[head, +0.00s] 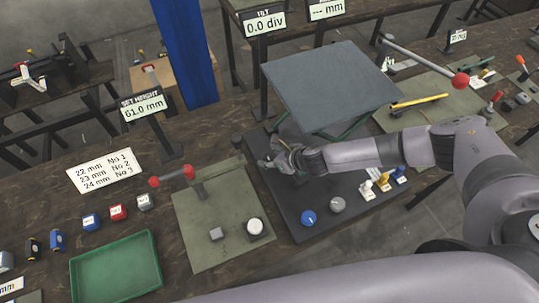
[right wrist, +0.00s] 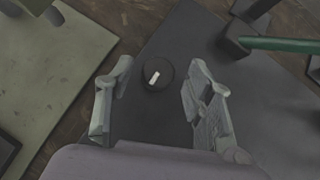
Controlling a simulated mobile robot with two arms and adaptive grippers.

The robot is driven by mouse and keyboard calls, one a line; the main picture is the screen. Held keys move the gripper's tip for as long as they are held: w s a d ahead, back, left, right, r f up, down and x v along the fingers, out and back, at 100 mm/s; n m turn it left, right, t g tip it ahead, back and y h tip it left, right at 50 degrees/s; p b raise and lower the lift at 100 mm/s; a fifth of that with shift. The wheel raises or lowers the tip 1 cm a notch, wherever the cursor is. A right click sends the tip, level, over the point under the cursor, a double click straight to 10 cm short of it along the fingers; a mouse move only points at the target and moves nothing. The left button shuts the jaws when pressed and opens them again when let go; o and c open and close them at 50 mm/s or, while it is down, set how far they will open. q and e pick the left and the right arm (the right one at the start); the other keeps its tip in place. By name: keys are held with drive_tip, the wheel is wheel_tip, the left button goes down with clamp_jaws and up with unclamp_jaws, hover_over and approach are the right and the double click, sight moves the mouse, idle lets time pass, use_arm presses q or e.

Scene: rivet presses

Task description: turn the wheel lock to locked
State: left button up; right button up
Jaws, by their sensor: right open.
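A round black knob with a white bar mark (right wrist: 157,74), which looks like the wheel lock, sits on a dark base plate (right wrist: 150,122) in the right wrist view. Its white mark is tilted a little from upright in the picture; no lettering is readable. My right gripper (right wrist: 160,78) is open, with one finger on each side of the knob and gaps visible on both sides. In the head view the right gripper (head: 272,158) is over the far left part of the dark plate and hides the knob. My left gripper is not in view.
A grey raised table top (head: 330,85) stands on green legs just behind my right wrist. A blue knob (head: 308,218), a grey knob (head: 337,205) and small switches (head: 383,181) are on the plate's near side. A red-ended lever (head: 188,173) stands on the green mat left.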

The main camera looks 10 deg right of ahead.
drive_tip(key=shift+w+a+f, duration=0.15)
drive_tip(key=shift+a+f, duration=0.05)
drive_tip(key=shift+f, duration=0.1)
drive_tip(key=shift+c, duration=0.6)
drive_tip(key=c, duration=1)
